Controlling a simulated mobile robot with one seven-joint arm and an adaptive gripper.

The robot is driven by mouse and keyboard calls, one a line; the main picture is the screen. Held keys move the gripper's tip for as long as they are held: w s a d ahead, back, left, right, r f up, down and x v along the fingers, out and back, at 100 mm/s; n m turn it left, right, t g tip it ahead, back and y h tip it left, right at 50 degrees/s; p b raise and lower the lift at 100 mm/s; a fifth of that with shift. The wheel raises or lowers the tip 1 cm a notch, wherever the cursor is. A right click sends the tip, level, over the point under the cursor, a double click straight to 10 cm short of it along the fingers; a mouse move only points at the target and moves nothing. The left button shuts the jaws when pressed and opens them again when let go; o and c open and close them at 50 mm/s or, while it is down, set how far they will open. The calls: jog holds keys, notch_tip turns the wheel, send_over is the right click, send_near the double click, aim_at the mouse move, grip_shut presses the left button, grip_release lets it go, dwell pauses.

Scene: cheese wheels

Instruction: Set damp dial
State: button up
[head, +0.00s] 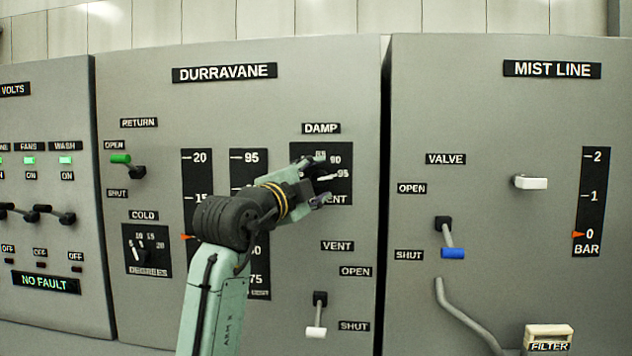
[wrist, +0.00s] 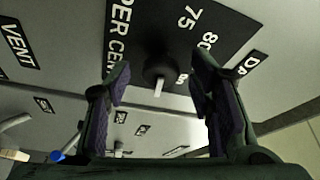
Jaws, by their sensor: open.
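The damp dial (head: 297,151) is a black square plate under the DAMP label (head: 321,128) on the DURRAVANE panel. My gripper (head: 322,182) is in front of it and hides its middle, with 90 and 95 showing at the right. In the wrist view the dial plate (wrist: 150,22) shows 75, 80 and PER CENT. Its dark round knob (wrist: 161,72) has a pale bar and lies in the gap between the fingers of my gripper (wrist: 159,80). The fingers are open, with a gap on each side of the knob. The reading cannot be told.
Below the dial are the VENT lever (head: 317,332) with a white handle and its labels. The COLD dial (head: 147,250) and the green-handled RETURN lever (head: 121,159) are at left. The MIST LINE panel (head: 480,120) stands at right with a blue-handled valve lever (head: 453,253).

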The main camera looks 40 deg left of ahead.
jog(key=v, duration=1.1)
jog(key=shift+s, duration=0.35)
